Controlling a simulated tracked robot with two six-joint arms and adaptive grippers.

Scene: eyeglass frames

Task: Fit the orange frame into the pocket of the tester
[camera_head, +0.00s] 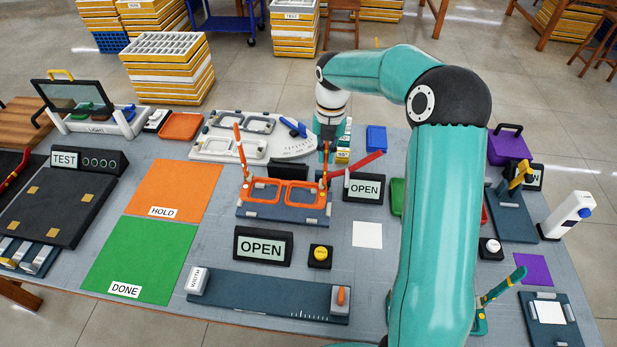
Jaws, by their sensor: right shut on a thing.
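The orange frame (287,192) is at the low blue-grey fixture (282,214) near the middle of the table, with its two rims toward me and its temples standing up. I cannot tell whether it is fully seated. My right gripper (327,147) comes down from behind and is shut at the frame's right temple; its fingertips are small and partly hidden. A red lever (362,165) slants up beside it. A black display reading OPEN (365,188) stands right of the fixture. My left gripper is not in view.
A second OPEN display (263,246), a yellow button (320,254) and a long width gauge (265,294) lie in front. Orange HOLD (175,188) and green DONE (140,258) mats are clear at left. A white tray (215,148) stands behind. My right arm hides part of the table.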

